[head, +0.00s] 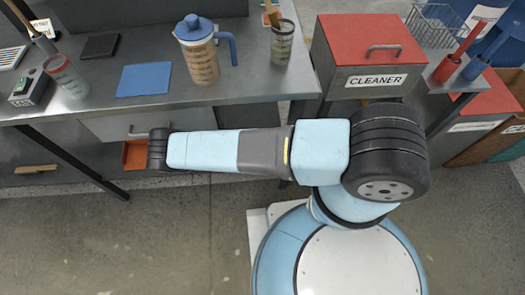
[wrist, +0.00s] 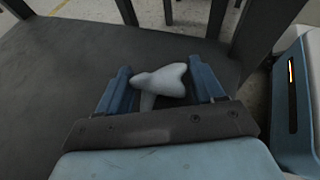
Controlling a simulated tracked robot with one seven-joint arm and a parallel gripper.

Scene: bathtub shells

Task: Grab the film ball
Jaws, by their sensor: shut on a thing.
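The film ball (wrist: 165,80) shows in the wrist view as a crumpled, pale grey-white lump with pointed lobes. My gripper (wrist: 161,76) has its blue fingers on either side of it and is shut on it. A dark, flat surface (wrist: 60,65) lies beyond and below it; I cannot tell whether the ball touches that surface. In the head view my arm reaches left in front of the bench, and the gripper and the ball are hidden.
The steel bench (head: 110,70) holds a blue-lidded jug (head: 203,65), a blue cloth (head: 144,79) and several cups. A red-topped cleaner box (head: 368,65) stands to the right. An open drawer (head: 160,125) is under the bench. Dark posts (wrist: 255,30) rise in the wrist view.

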